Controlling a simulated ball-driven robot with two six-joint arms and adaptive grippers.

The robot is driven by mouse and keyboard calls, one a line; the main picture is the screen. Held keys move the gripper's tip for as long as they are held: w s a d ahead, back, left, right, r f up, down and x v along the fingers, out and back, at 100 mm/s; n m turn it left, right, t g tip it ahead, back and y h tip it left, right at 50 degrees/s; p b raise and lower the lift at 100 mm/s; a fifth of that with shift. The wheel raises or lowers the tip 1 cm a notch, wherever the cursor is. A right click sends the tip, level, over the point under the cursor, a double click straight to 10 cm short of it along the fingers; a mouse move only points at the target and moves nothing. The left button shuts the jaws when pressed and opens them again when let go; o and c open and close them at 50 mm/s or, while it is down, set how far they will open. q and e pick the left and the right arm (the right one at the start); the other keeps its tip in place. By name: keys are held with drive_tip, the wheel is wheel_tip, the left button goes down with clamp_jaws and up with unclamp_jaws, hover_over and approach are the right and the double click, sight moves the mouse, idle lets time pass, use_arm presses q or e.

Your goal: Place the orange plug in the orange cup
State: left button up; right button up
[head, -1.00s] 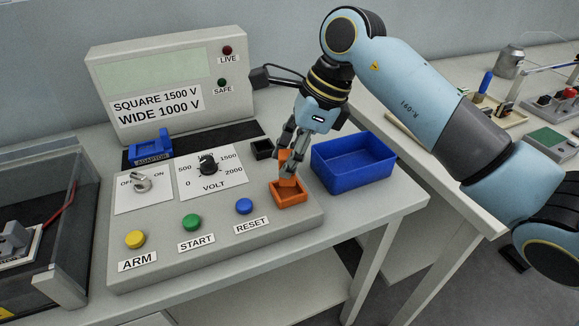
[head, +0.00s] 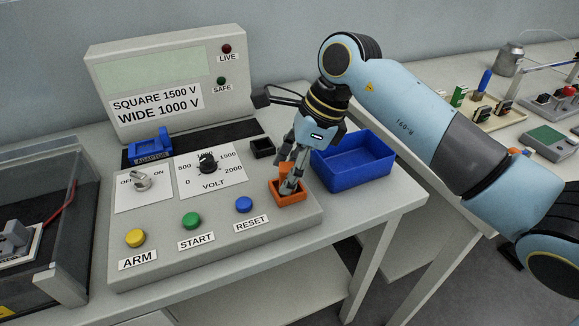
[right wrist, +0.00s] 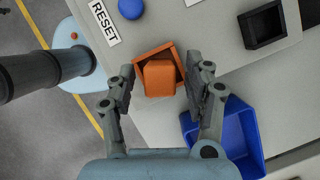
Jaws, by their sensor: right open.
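The orange cup (head: 290,199) is a small square open box at the right front corner of the grey control panel. My left gripper is not in view.
A blue bin (head: 352,158) stands right of the panel. A black square cup (head: 262,147) sits behind the orange cup. Blue (head: 243,205), green (head: 190,222) and yellow (head: 135,238) buttons line the panel front. A blue adaptor holder (head: 150,146) is at the left.

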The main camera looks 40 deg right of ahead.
drive_tip(key=shift+r, duration=0.15)
drive_tip(key=v, duration=1.2)
drive_tip(key=shift+b, duration=0.45)
